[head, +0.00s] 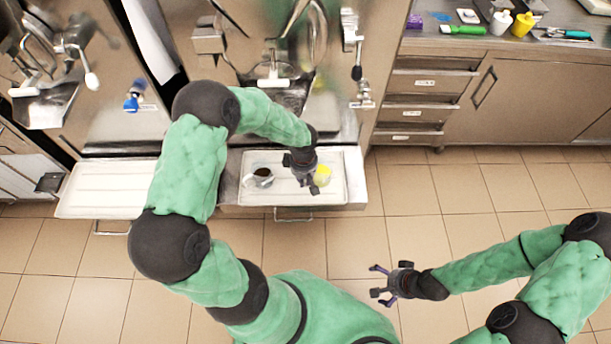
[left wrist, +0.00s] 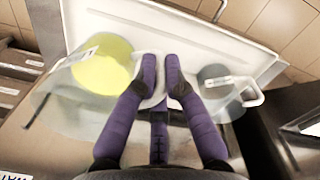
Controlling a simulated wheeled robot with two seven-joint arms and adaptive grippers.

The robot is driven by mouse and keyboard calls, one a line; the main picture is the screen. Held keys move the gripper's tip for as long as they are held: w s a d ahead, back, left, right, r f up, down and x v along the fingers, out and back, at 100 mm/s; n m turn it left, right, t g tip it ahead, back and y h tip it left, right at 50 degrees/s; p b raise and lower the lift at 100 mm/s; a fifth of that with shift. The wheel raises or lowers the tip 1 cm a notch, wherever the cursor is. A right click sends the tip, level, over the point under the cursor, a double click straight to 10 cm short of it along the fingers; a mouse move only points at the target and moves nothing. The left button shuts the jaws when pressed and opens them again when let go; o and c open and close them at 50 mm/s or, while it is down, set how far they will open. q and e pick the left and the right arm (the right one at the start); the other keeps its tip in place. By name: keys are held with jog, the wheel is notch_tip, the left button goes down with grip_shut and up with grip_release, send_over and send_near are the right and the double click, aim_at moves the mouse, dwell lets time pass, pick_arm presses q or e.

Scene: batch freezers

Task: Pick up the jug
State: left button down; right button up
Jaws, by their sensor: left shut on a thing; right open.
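A clear jug with yellow contents (head: 322,174) is over the right part of a white tray (head: 284,199). It also shows at the left of the left wrist view (left wrist: 100,68). My left gripper (head: 308,183) is beside it, its purple fingers (left wrist: 160,75) closed together on the jug's pale handle. The fingers hide most of the handle. I cannot tell whether the jug touches the tray. A second clear jug with dark contents (head: 263,175) stands on the tray's left part, its handle pointing away from my gripper. My right gripper (head: 378,285) is open and empty above the floor.
The tray rests on a pulled-out shelf below a steel batch freezer (head: 330,95). Another white tray (head: 105,190) lies to the left. The tiled floor (head: 450,205) at right is free.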

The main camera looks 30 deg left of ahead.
pick_arm(q)
jog(key=s+d+r+p, duration=0.2)
jog(key=s+r, duration=0.3)
jog(key=s, duration=0.4)
jog(key=shift+d, duration=0.8)
dwell(0.4)
